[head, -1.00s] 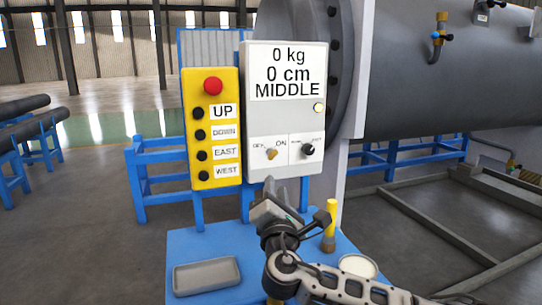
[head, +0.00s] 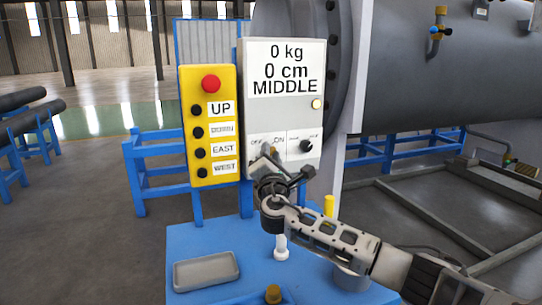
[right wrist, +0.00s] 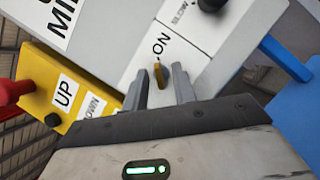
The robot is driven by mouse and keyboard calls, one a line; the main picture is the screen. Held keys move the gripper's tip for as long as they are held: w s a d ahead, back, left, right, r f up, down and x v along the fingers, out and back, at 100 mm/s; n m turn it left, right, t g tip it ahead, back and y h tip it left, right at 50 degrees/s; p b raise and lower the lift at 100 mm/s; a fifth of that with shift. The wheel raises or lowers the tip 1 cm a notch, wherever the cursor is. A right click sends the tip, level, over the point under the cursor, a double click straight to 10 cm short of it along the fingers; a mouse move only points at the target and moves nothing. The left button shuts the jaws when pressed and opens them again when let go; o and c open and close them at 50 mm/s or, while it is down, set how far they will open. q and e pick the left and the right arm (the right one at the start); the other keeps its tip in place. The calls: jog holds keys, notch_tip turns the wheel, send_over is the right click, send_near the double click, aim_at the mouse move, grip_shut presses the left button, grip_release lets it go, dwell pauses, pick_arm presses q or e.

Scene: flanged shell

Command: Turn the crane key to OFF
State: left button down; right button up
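The crane key (right wrist: 158,76) is a small brass tab on the grey control box (head: 307,118). In the right wrist view it points roughly toward the ON label. My right gripper (right wrist: 160,88) is open, with one finger on each side of the key and a visible gap to each. In the head view my right gripper (head: 264,167) is in front of the key switch and mostly hides the key. The OFF label there is partly covered. The box display reads 0 kg, 0 cm, MIDDLE. My left gripper is not in view.
A yellow panel (head: 209,172) with a red button (head: 211,83) and several black buttons stands just left of the box. A second black knob (head: 306,146) is right of the key. Below, a blue table (head: 213,240) carries a grey tray (head: 207,274) and a yellow-topped post (head: 329,204).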

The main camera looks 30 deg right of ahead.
grip_shut()
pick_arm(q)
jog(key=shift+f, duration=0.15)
pick_arm(e)
jog(key=shift+n, duration=0.4)
jog(key=n+t+y, duration=0.1)
jog(key=n, duration=0.2)
jog(key=n+t+y+b, duration=0.1)
jog(key=n, duration=0.2)
jog(key=shift+s+d+n+t+y, duration=0.1)
jog(key=shift+d+n+t+y, duration=0.1)
jog(key=shift+n+t+y, duration=0.1)
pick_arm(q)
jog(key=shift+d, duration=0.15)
pick_arm(e)
jog(key=shift+d+r+n+y, duration=0.1)
jog(key=shift+n+y, duration=1.35)
jog(key=shift+n, duration=1.45)
jog(key=shift+d+r+n+y, duration=0.1)
jog(key=shift+n+y, duration=1.4)
jog(key=shift+n, duration=1.4)
jog(key=shift+d+r+n+y, duration=0.1)
jog(key=shift+n+y, duration=1.35)
jog(key=shift+n, duration=1.45)
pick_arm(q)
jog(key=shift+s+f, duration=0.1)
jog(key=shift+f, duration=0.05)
pick_arm(e)
jog(key=shift+n, duration=0.3)
